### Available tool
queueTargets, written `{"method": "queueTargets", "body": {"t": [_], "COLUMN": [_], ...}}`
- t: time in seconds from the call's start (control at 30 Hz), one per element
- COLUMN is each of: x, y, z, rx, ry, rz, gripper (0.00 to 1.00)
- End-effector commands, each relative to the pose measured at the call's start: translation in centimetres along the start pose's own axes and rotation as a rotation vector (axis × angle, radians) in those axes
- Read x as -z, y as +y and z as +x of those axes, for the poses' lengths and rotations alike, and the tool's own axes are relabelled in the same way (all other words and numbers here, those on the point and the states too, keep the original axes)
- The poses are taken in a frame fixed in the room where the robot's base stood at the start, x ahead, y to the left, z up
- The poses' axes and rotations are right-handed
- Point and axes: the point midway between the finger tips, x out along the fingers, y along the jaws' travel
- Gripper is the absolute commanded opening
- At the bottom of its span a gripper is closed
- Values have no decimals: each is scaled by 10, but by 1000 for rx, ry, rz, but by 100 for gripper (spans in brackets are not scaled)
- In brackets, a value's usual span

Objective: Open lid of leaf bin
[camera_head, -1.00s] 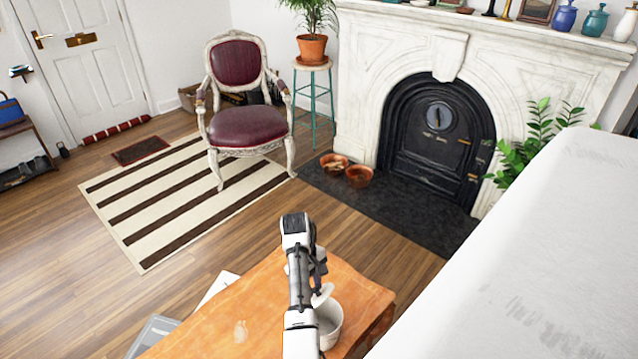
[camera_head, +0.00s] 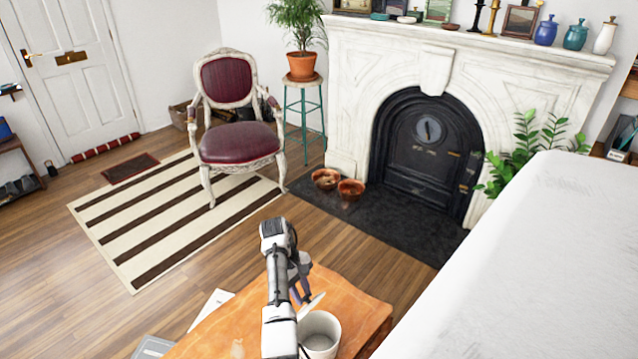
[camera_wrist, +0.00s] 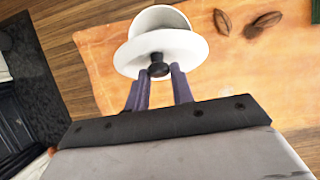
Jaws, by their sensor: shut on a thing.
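The leaf bin (camera_head: 321,338) is a white round pot on the orange wooden table, and its mouth is open in the head view. Its white lid (camera_head: 312,306) is tilted at the upper left of the mouth, off the opening. My gripper (camera_head: 301,291) is shut on the lid. In the wrist view, the purple fingers (camera_wrist: 159,82) close around the lid's black knob (camera_wrist: 158,69). The white disc of the lid (camera_wrist: 180,46) covers much of the bin (camera_wrist: 158,20) there. Whether the lid touches the rim is unclear.
The orange table (camera_head: 350,300) has dried brown leaves (camera_wrist: 222,22) lying on it, seen in the wrist view. A large white surface (camera_head: 520,260) stands at the right. A fireplace (camera_head: 425,145), a chair (camera_head: 235,140) and a striped rug (camera_head: 150,225) are farther back.

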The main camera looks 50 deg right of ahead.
Motion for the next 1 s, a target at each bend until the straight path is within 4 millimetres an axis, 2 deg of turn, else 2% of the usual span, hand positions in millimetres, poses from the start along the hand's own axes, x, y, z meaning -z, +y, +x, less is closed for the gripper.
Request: {"method": "queueTargets", "body": {"t": [0.27, 0.6, 1.0], "x": [1, 17, 19], "y": [0, 1, 1], "z": [-2, -11, -12], "rx": [-2, -2, -2], "ry": [-1, -76, -89], "rz": [0, -1, -1], "gripper": [16, 16, 16]}}
